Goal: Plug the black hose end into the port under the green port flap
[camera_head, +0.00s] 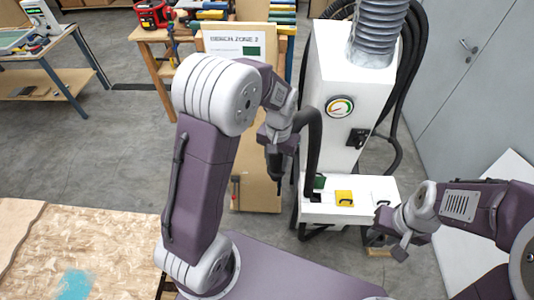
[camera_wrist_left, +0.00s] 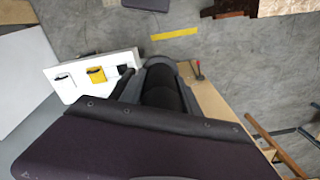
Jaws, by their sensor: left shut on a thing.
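The black hose (camera_head: 313,150) arches beside my left wrist and drops toward the white machine's low box. My left gripper (camera_head: 275,158) is shut on the black hose end (camera_head: 276,172), which points down left of the box. In the left wrist view the thick black hose end (camera_wrist_left: 160,92) fills the space between my fingers. The green port flap (camera_head: 319,183) stands raised, with the dark port (camera_head: 316,196) in front. The dark port (camera_wrist_left: 125,69) also shows left of the hose end, apart from it. My right gripper (camera_head: 390,234) appears open and empty, right of the box.
A yellow flap (camera_head: 344,198) and a white flap (camera_head: 381,197) are on the same box top. The machine's white column (camera_head: 335,85) with a gauge (camera_head: 340,106) stands behind. A cardboard-coloured board (camera_head: 257,190) is left of the box. A wooden table (camera_head: 110,235) is front left.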

